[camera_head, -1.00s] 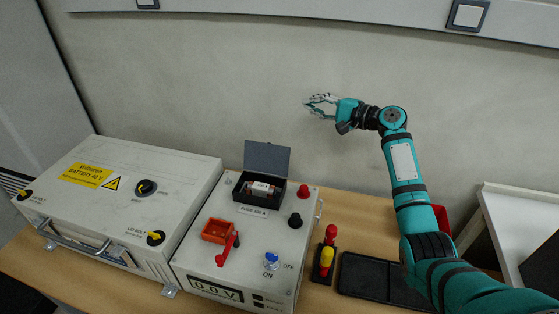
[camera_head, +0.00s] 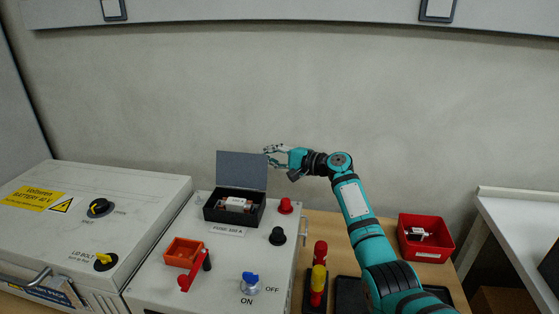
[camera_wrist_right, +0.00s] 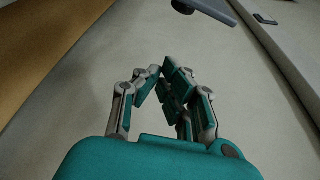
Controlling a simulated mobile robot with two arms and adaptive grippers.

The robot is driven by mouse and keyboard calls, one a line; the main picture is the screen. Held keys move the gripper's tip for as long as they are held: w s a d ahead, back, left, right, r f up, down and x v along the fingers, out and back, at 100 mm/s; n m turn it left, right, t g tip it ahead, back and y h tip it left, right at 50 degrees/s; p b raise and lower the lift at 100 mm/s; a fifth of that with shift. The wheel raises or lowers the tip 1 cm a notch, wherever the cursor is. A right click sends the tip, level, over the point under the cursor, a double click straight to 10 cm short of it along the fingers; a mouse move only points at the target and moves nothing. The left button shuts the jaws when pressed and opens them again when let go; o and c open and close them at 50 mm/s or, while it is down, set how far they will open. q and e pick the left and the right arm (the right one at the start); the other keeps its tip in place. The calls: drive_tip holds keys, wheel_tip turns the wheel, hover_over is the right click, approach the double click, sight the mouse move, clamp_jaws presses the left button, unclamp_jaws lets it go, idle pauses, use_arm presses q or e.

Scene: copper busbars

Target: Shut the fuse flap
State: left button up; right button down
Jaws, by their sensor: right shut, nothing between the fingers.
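The fuse flap (camera_head: 242,170) is a dark grey plate standing open, upright at the back of the black fuse box (camera_head: 234,217) on the light grey unit. A white fuse (camera_head: 236,204) lies in the box. My right gripper (camera_head: 268,152) is shut and empty, beside the flap's upper right corner. Whether it touches the flap or is behind it, I cannot tell. In the right wrist view the fingers (camera_wrist_right: 163,72) are closed together, and a grey plate, probably the flap (camera_wrist_right: 207,9), shows at the top edge. My left gripper is not in view.
The unit also carries a red knob (camera_head: 285,206), a black knob (camera_head: 277,236), an orange-red lever switch (camera_head: 186,254) and a blue switch (camera_head: 250,282). A white battery case (camera_head: 130,195) stands left. A red bin (camera_head: 426,222) stands right. The wall is behind.

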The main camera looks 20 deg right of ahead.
sight(254, 157)
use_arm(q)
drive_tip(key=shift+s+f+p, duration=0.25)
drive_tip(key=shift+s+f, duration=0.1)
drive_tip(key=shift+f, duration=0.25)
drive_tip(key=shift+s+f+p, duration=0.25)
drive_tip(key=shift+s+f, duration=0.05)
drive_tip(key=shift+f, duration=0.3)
use_arm(e)
drive_tip(key=shift+s+a+r, duration=0.15)
drive_tip(key=shift+a+r, duration=0.05)
drive_tip(key=shift+a, duration=0.85)
drive_tip(key=shift+s+a+r, duration=0.15)
drive_tip(key=shift+a, duration=0.85)
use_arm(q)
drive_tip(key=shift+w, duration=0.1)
use_arm(e)
drive_tip(key=shift+a, duration=0.15)
